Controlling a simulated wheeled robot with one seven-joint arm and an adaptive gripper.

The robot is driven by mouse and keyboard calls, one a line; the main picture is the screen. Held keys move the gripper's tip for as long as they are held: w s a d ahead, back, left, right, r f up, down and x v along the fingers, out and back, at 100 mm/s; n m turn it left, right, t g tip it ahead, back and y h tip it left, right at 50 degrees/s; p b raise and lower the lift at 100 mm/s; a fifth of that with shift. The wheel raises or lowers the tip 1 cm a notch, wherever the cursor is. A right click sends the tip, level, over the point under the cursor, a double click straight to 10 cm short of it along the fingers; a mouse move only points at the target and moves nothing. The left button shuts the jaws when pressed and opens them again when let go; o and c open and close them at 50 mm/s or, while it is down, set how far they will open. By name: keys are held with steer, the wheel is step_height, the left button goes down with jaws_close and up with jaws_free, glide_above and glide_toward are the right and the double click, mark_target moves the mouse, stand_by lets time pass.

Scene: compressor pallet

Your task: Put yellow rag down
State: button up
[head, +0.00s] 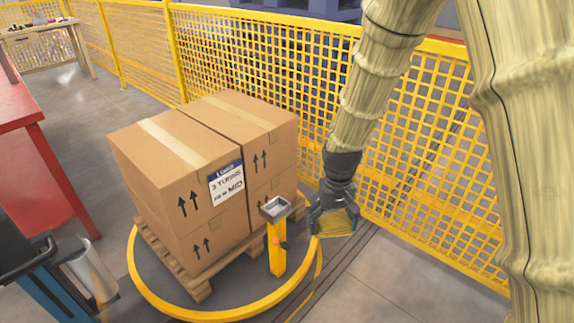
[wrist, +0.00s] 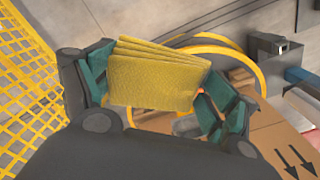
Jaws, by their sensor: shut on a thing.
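The yellow rag (wrist: 150,80) looks folded in layers and sits between the two green-padded fingers of my gripper (wrist: 155,88) in the wrist view. In the head view my gripper (head: 335,220) points down and holds the rag (head: 336,222) in the air. It is to the right of a yellow post (head: 277,255) with a grey tray (head: 275,208) on top. The rag's underside is hidden.
Cardboard boxes (head: 180,170) stand on a wooden pallet (head: 200,289), inside a yellow ring (head: 215,314) on the floor. A yellow mesh fence (head: 240,60) runs behind. A red table (head: 20,110) is at left. Grey floor (head: 375,295) is clear at front right.

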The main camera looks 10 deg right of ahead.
mark_target(333, 225)
steer(key=r+p, duration=0.1)
steer(key=p, duration=0.3)
steer(key=shift+s+r, duration=0.2)
steer(key=shift+r, duration=0.2)
steer(key=s+r+p, duration=0.1)
steer(key=p, duration=0.5)
steer(key=shift+r+p, duration=0.15)
steer(key=shift+p, duration=0.25)
steer(key=s+r+p, duration=0.1)
steer(key=p, duration=0.3)
steer(key=shift+s+p, duration=0.1)
steer(key=shift+p, duration=0.3)
steer(key=shift+s+p, duration=0.15)
steer(key=shift+p, duration=0.35)
steer(key=shift+s+f, duration=0.1)
